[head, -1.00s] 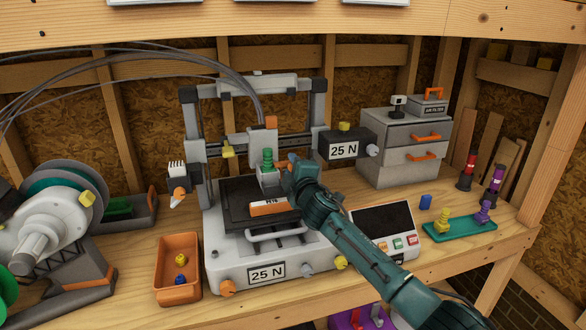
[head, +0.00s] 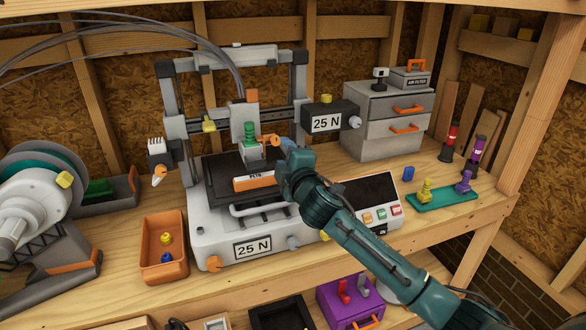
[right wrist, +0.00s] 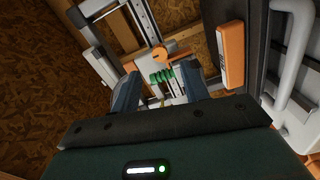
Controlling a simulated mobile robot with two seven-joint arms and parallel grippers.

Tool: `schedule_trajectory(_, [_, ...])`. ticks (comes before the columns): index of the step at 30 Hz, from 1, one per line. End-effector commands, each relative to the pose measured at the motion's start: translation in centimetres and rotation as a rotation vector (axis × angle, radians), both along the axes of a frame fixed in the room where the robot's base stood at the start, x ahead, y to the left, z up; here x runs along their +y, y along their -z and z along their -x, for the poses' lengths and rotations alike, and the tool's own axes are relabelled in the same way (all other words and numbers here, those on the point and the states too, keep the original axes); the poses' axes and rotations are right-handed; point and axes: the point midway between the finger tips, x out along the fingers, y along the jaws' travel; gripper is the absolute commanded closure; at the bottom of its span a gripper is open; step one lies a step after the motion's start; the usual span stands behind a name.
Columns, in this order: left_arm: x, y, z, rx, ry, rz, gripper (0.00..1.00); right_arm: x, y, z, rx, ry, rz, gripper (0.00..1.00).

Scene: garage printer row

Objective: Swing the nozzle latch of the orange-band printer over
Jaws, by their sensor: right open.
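The printer (head: 215,240) is white and grey, with a "25 N" plate and an orange label bar (head: 254,183) at its bed. Its print head (head: 240,120) has an orange block on top and a green ribbed nozzle part (head: 250,135). The orange latch lever (head: 271,141) sticks out to the right of the head; it also shows in the right wrist view (right wrist: 162,54). My right gripper (head: 285,160) is at the lever's right end, and I cannot tell if they touch. In the right wrist view its fingers (right wrist: 158,88) are apart, with the green part beyond them. My left gripper is out of view.
A black "25 N" box (head: 328,122) hangs on the printer's right side, close to my right arm. An orange tray (head: 150,262) stands left of the printer, a control panel (head: 370,195) right of it. Grey drawers (head: 375,135) stand behind. A purple box (head: 345,305) is below.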

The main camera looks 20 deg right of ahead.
Motion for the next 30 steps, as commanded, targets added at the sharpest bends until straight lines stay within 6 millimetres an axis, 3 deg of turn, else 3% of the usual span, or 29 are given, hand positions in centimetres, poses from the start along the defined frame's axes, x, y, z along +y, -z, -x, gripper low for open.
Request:
schedule_trajectory(3, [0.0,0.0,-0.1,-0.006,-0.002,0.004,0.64,-0.1,0.2,2.2,0.0,-0.001,0.001,0.55])
schedule_trajectory(10, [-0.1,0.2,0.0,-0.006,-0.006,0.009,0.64,-0.2,0.1,4.8,0.0,0.0,0.001,0.55])
schedule_trajectory(26, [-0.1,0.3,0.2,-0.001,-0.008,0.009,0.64,-0.2,0.0,5.3,0.0,0.0,0.0,0.55])
schedule_trajectory(30, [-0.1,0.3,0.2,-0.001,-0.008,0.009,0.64,0.2,2.1,6.0,0.04,-0.013,-0.047,0.55])
